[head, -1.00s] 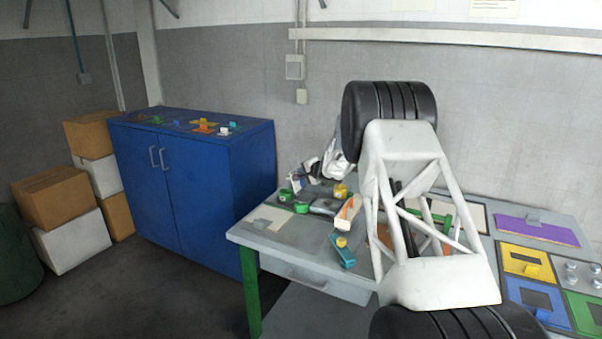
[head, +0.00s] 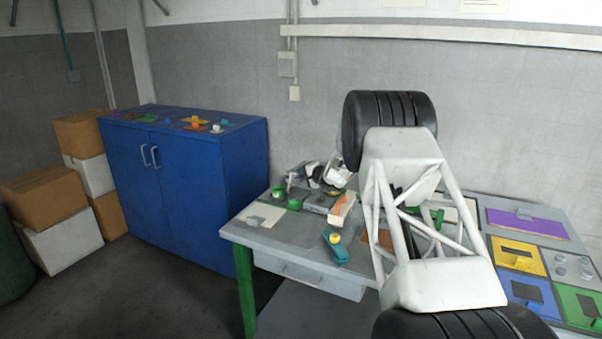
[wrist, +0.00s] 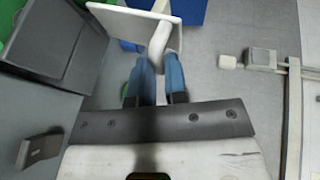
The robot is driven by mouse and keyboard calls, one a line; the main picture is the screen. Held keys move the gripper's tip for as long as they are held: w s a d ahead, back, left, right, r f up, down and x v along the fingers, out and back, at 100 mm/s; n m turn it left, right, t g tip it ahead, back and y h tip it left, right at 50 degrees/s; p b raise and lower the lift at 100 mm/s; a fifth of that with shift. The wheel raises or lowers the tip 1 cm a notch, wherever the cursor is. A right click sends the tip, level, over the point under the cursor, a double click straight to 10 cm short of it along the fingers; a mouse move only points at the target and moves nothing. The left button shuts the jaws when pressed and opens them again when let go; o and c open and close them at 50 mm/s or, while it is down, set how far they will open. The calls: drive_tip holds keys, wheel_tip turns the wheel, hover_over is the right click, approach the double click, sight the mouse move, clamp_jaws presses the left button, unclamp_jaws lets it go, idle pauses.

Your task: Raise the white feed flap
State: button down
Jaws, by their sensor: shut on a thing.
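The white feed flap (wrist: 116,20) shows as a pale, tilted plate at the top of the wrist view. A white curved handle (wrist: 160,42) stands out from it toward me. My gripper (wrist: 155,75) has blue fingers closed around the lower end of this handle. In the head view my gripper (head: 292,183) is small, at the back left of the table, and its fingertips and the flap cannot be made out clearly there.
A dark block on green (wrist: 60,40) lies left of the flap in the wrist view. On the grey table (head: 285,248) are a teal tool with a yellow knob (head: 334,246) and an orange-and-white box (head: 342,209). The blue cabinet (head: 190,190) stands to the left.

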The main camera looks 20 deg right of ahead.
drive_tip(key=shift+s+d+f, duration=0.1)
drive_tip(key=shift+s+f, duration=0.15)
drive_tip(key=shift+f, duration=0.5)
drive_tip(key=shift+s+f, duration=0.2)
drive_tip(key=shift+f, duration=0.55)
drive_tip(key=c, duration=1.1)
unclamp_jaws()
drive_tip(key=shift+r, duration=0.15)
drive_tip(key=shift+c, duration=0.3)
drive_tip(key=shift+w+r, duration=0.1)
drive_tip(key=shift+r, duration=0.2)
drive_tip(key=shift+r, duration=0.1)
drive_tip(key=v, duration=0.7)
drive_tip(key=shift+s+r, duration=0.3)
drive_tip(key=shift+d, duration=0.2)
drive_tip(key=shift+a, duration=0.1)
